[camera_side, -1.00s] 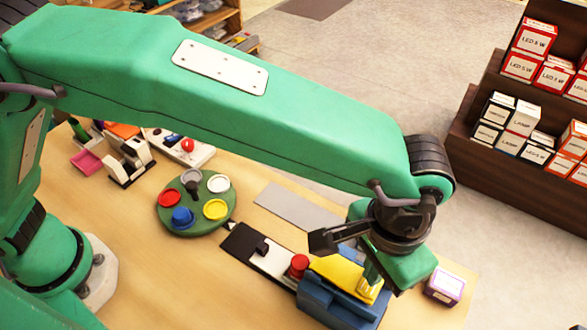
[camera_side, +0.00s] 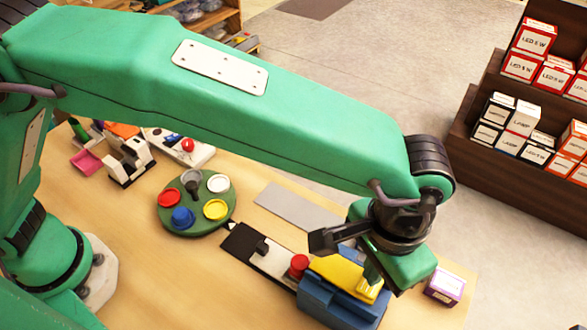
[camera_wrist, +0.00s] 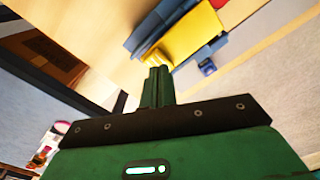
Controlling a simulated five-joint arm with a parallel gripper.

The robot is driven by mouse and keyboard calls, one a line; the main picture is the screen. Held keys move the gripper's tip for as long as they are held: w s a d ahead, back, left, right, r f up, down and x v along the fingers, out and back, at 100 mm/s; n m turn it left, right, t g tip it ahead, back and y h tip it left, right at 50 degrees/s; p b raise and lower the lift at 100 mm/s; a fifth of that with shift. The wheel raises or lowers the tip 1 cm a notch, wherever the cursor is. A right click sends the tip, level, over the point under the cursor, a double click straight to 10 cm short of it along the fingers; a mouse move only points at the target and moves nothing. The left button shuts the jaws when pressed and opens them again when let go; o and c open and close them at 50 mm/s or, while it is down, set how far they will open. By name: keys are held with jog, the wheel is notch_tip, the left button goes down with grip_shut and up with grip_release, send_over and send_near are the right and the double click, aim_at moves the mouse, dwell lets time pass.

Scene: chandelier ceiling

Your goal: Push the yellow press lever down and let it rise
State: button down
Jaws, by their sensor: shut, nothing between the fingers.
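The yellow press lever (camera_side: 338,272) lies on top of a blue press body (camera_side: 335,304) near the front right of the table. In the wrist view the yellow lever (camera_wrist: 190,38) and the blue body (camera_wrist: 146,30) are just beyond my fingertips. My gripper (camera_side: 373,277) is shut and empty, pointing down at the lever's right end. It also shows in the wrist view (camera_wrist: 157,74), with its tips at the lever's end. I cannot tell whether they touch it. My wrist hides part of the press.
A red button (camera_side: 299,264) on a white and black base sits left of the press. A purple and white box (camera_side: 444,287) stands to its right. A green round tray (camera_side: 194,231) with coloured pieces and a grey plate (camera_side: 298,208) lie farther back.

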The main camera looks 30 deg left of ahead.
jog(key=shift+f, duration=0.15)
jog(key=shift+f, duration=0.75)
jog(key=shift+a+f, duration=0.2)
jog(key=shift+f, duration=1.15)
dwell(0.8)
jog(key=shift+r, duration=0.15)
jog(key=shift+d+r, duration=0.2)
jog(key=shift+r, duration=1.9)
jog(key=shift+d+r, duration=0.15)
jog(key=shift+r, duration=2)
